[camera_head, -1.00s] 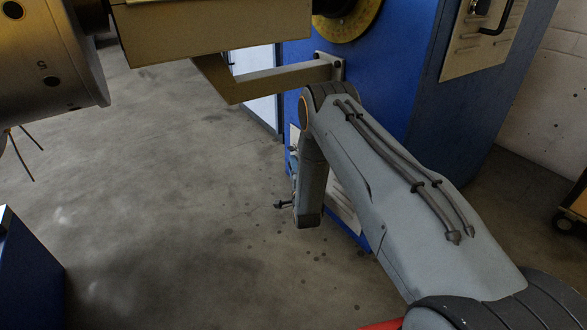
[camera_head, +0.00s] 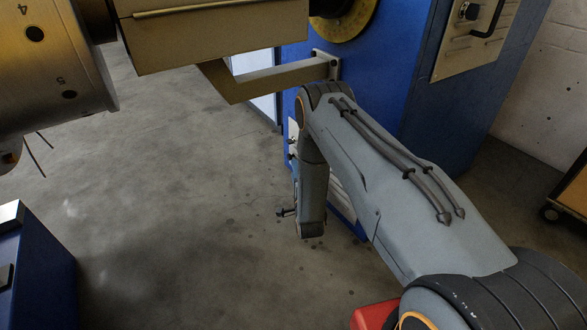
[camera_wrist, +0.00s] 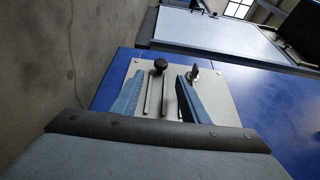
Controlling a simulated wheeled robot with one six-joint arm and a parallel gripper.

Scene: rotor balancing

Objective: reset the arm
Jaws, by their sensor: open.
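My arm (camera_head: 405,190) shows in the head view, reaching from the lower right to a bent joint near the blue machine, with a link (camera_head: 312,195) hanging down from it. My gripper is not clearly visible in the head view. In the wrist view my gripper (camera_wrist: 160,88) shows as two grey-blue fingers set apart, with nothing held between them. Behind the fingers is a light panel (camera_wrist: 215,78) with a dark round knob (camera_wrist: 160,64) on a blue surface.
A numbered metal rotor (camera_head: 50,65) and a beige beam with a bracket (camera_head: 265,82) hang at the upper left. The blue machine (camera_head: 385,75) stands close behind my arm. A blue cabinet (camera_head: 45,275) is at lower left, a cart (camera_head: 572,190) at right. Open floor lies left of centre.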

